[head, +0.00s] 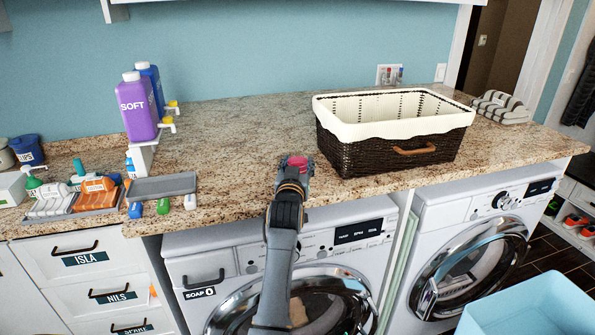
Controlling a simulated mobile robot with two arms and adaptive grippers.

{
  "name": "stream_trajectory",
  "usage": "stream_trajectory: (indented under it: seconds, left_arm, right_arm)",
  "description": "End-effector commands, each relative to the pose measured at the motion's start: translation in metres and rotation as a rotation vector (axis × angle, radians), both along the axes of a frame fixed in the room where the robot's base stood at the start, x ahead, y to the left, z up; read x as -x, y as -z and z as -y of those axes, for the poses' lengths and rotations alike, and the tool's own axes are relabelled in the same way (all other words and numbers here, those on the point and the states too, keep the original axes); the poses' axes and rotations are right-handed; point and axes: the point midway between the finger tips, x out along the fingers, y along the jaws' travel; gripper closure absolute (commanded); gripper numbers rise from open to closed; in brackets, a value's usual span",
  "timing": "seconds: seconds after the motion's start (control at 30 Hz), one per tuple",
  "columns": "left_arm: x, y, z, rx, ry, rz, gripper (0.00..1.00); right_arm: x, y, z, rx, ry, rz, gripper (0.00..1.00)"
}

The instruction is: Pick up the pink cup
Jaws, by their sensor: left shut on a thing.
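The pink cup (298,162) is at the front part of the granite counter, left of the wicker basket. Only its pink top shows; the gripper hides the rest. My left gripper (297,171) reaches up from the bottom of the head view and is shut around the cup. Whether the cup touches the counter or is lifted cannot be told. My right gripper is not in view.
A dark wicker basket (385,155) with a white liner stands close to the right of the gripper. A purple bottle (138,108) and a grey tray (162,187) are to the left. Washers (330,245) stand below the counter. The counter behind the cup is clear.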

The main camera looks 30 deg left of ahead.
Motion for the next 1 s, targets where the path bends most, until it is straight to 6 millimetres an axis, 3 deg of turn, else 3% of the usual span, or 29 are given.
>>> stream_trajectory:
  seconds: [0.03,0.17,0.37,0.67,0.8,1.0]
  left_arm:
    - [0.000,0.007,0.000,0.006,0.001,-0.015,0.71]
    - [0.000,0.003,0.000,0.006,0.001,-0.012,0.71]
    - [0.000,-0.024,0.000,0.004,0.001,-0.003,0.71]
    - [0.046,-0.091,-0.032,-0.004,-0.003,0.000,0.71]
    - [0.077,-0.103,-0.052,-0.002,-0.004,-0.003,0.71]
    - [0.104,-0.119,-0.070,-0.001,-0.002,-0.005,0.71]
  right_arm:
    - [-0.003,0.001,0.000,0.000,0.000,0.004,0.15]
    - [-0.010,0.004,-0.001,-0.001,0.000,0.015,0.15]
    - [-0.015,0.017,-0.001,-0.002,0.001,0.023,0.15]
    - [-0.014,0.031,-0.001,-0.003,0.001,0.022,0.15]
    - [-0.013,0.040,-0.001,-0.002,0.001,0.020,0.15]
    - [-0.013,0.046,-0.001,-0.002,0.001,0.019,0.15]
